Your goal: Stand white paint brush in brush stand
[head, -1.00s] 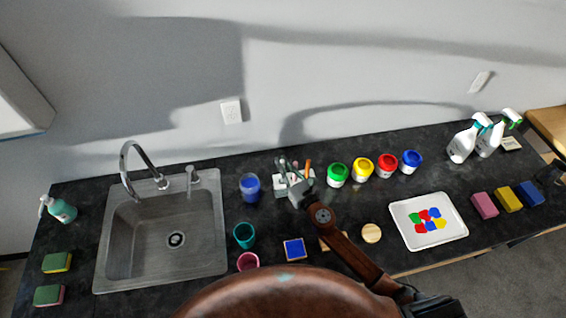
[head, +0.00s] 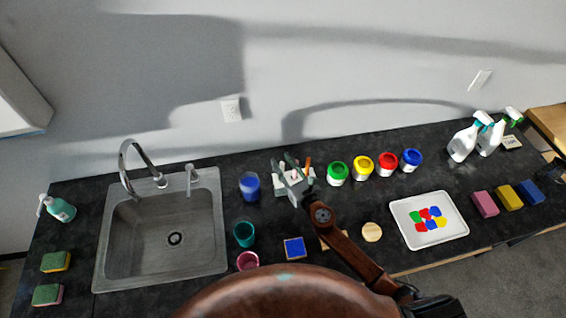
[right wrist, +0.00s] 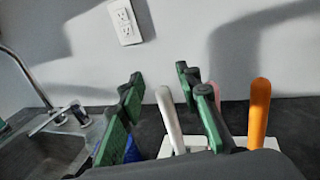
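The white paint brush (right wrist: 170,120) stands in the white brush stand (head: 280,185), leaning slightly left in the right wrist view. Its lower end is hidden behind my gripper body. An orange handle (right wrist: 259,112) and a pinkish handle stand in the stand beside it. My right gripper (head: 283,163) is over the stand. In the right wrist view its green-padded fingers (right wrist: 160,97) are spread, with the white brush between them and visible gaps at the sides. My left gripper is not in view.
Green (head: 337,174), yellow, red and blue paint pots stand right of the stand. A blue cup (head: 249,187) is to its left, then the sink (head: 160,240). A teal cup (head: 244,235), a blue sponge block (head: 294,248) and a white paint tray (head: 399,207) lie nearer the front.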

